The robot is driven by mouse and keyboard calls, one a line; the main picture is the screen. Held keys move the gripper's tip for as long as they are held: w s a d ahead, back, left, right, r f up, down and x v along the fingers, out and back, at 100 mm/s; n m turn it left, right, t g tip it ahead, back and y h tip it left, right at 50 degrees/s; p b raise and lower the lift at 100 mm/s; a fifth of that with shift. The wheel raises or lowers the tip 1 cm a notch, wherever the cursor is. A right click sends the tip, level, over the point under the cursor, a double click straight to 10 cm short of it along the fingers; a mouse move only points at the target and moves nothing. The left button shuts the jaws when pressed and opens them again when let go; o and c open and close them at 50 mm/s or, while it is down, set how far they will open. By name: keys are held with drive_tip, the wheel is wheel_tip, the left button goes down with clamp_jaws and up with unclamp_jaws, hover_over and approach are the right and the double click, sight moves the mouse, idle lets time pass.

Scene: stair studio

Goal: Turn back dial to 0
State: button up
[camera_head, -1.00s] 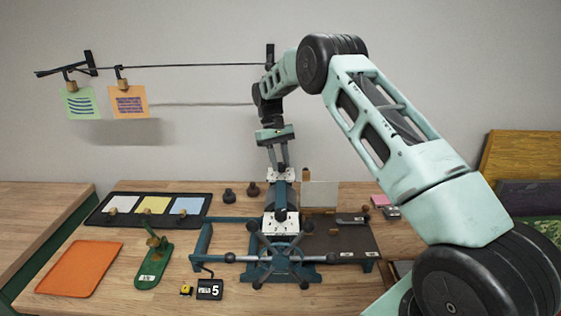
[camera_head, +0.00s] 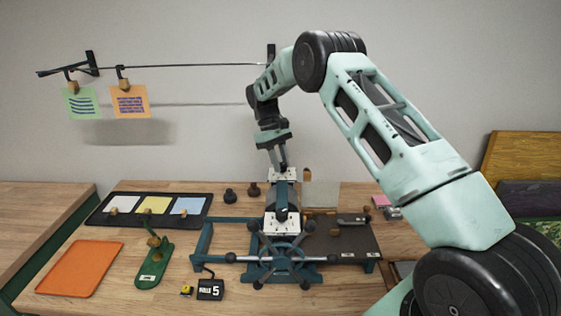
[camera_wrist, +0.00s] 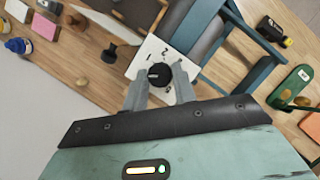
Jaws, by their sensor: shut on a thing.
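The back dial is a black round knob (camera_wrist: 159,75) on a white plate (camera_wrist: 145,58) with printed numbers, among them a 2. My gripper (camera_wrist: 161,88) has its two grey fingers around the knob, one on each side. In the head view, my gripper (camera_head: 281,164) comes down from above onto the white plate at the rear end of the press (camera_head: 283,194). The knob itself is hidden or too small to tell there. A light mark shows on the knob, but I cannot tell exactly which number it points to.
A second white plate with a knob (camera_head: 282,215) is at the press's front, above a spoked wheel (camera_head: 284,254). A counter (camera_head: 210,289) shows 5. Ink pads (camera_head: 152,206), an orange tray (camera_head: 80,268) and a green stand (camera_head: 153,267) are left.

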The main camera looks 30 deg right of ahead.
drive_tip(key=o, duration=1)
